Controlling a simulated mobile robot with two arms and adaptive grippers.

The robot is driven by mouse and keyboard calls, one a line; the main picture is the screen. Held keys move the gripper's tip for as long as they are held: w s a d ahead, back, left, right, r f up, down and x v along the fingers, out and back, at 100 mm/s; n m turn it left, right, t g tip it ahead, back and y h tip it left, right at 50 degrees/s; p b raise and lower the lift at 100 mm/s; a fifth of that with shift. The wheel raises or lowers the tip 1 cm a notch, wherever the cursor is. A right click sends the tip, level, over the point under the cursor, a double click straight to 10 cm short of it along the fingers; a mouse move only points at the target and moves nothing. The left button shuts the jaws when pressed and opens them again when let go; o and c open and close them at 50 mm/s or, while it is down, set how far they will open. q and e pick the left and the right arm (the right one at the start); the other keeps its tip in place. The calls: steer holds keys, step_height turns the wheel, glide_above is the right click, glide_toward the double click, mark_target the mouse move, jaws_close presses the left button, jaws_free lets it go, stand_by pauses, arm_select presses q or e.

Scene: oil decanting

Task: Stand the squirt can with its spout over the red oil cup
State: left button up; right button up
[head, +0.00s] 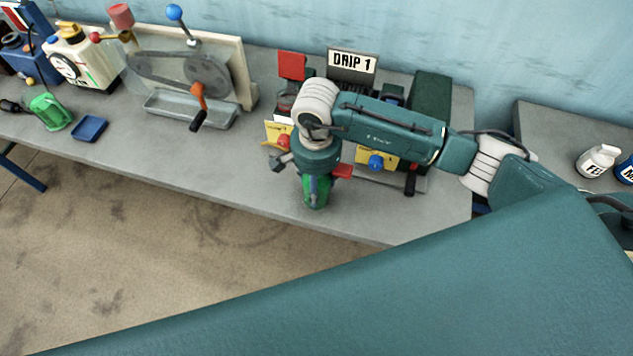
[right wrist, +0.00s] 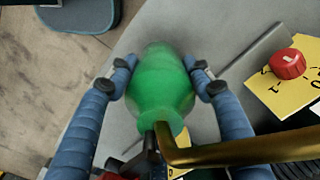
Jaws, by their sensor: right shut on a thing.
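The squirt can is green with a rounded body and a bent brass spout; it fills the middle of the right wrist view (right wrist: 160,85). My right gripper (right wrist: 160,68) is shut on its body, one blue finger on each side. The spout runs to the right in that view. In the head view my right gripper (head: 314,184) points down near the table's front edge, and the green can (head: 316,200) shows below it, partly hidden. A red cup (head: 121,15), apparently the oil cup, stands at the top left on the wheel-and-belt machine, far from the can. My left gripper is not in view.
A grey tray (head: 180,110) lies before the machine, with a dark-handled crank above it. A green vessel (head: 50,112) and blue dish (head: 89,128) are at left. Bare tabletop lies between.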

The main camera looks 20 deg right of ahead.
steer(key=o, duration=1)
steer(key=shift+f, duration=0.15)
steer(key=o, duration=0.5)
steer(key=shift+c, duration=0.2)
steer(key=shift+r, duration=0.35)
step_height(320, 180, up, 10)
steer(key=b, duration=0.3)
steer(key=shift+r+b, duration=0.25)
steer(key=shift+b, duration=0.15)
steer(key=shift+r, duration=0.6)
